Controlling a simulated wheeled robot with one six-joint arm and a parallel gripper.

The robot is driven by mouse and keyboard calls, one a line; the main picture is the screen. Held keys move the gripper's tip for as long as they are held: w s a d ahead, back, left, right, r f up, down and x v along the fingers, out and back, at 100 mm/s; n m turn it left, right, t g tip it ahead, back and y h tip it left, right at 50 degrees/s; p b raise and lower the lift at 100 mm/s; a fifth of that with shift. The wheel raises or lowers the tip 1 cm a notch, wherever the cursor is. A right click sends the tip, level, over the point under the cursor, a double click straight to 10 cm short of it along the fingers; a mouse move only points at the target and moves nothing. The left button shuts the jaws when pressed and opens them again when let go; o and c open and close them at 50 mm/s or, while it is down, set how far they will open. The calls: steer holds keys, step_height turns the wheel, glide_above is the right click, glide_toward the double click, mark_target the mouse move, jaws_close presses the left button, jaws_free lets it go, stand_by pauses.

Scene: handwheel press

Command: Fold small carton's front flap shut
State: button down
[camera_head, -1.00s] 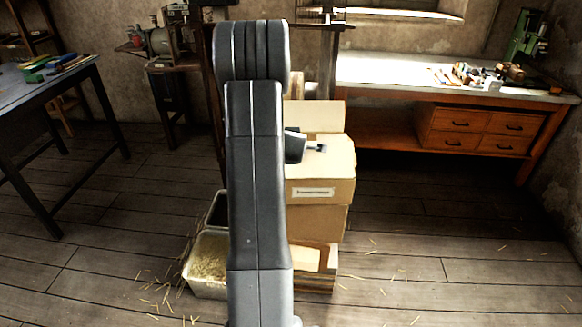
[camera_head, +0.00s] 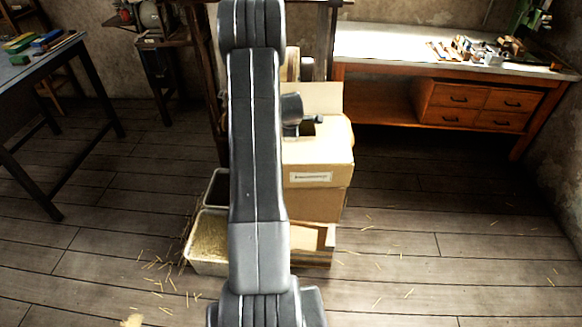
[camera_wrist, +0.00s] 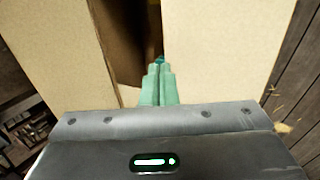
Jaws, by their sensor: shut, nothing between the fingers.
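The small carton (camera_head: 318,172), tan with a white label on its front, sits on top of a stack, partly behind my arm. One flap (camera_head: 322,97) stands up at its back. Pale top panels lie around a dark opening. My gripper (camera_head: 319,120) is over the carton's top, near the opening. In the wrist view my shut teal fingers (camera_wrist: 158,68) are empty, with tips at a dark gap between a left tan panel (camera_wrist: 65,45) and a right tan panel (camera_wrist: 215,50). I cannot tell which panel is the front flap, or whether the fingers touch either.
Another brown box (camera_head: 322,203) is under the carton. Metal bins, one holding straw (camera_head: 206,236), stand left of the stack. A workbench (camera_head: 400,45) with drawers is behind on the right, a blue-topped table (camera_head: 30,72) on the left.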

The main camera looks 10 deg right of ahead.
mark_target(290, 143)
steer(key=shift+b+x, duration=0.85)
steer(key=shift+x, duration=1)
steer(key=shift+s+f, duration=0.15)
steer(key=shift+r+p, duration=0.55)
steer(key=shift+r, duration=0.3)
steer(key=shift+a+r, duration=0.15)
steer(key=shift+r, duration=0.3)
step_height(290, 143, up, 13)
steer(key=s, duration=0.1)
steer(key=shift+s+b, duration=0.2)
steer(key=shift+b, duration=0.1)
steer(key=shift+a+f, duration=0.1)
